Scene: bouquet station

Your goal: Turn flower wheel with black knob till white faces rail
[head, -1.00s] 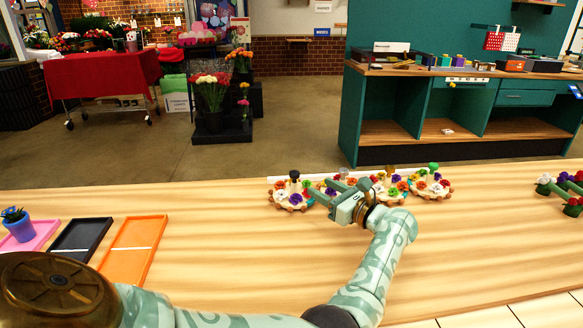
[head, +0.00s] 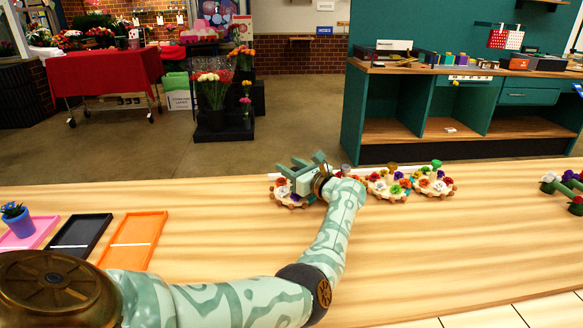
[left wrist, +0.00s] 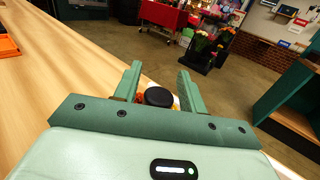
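The flower wheel (head: 288,201) with the black knob is the leftmost in the row on the wooden table. My right gripper is not in view.
Wheels with a gold knob (head: 391,168) and a green knob (head: 436,164) stand to the right; my arm covers the space between. Pink, black (head: 82,235) and orange (head: 135,240) trays and a blue pot (head: 17,222) lie left. The table's front is clear.

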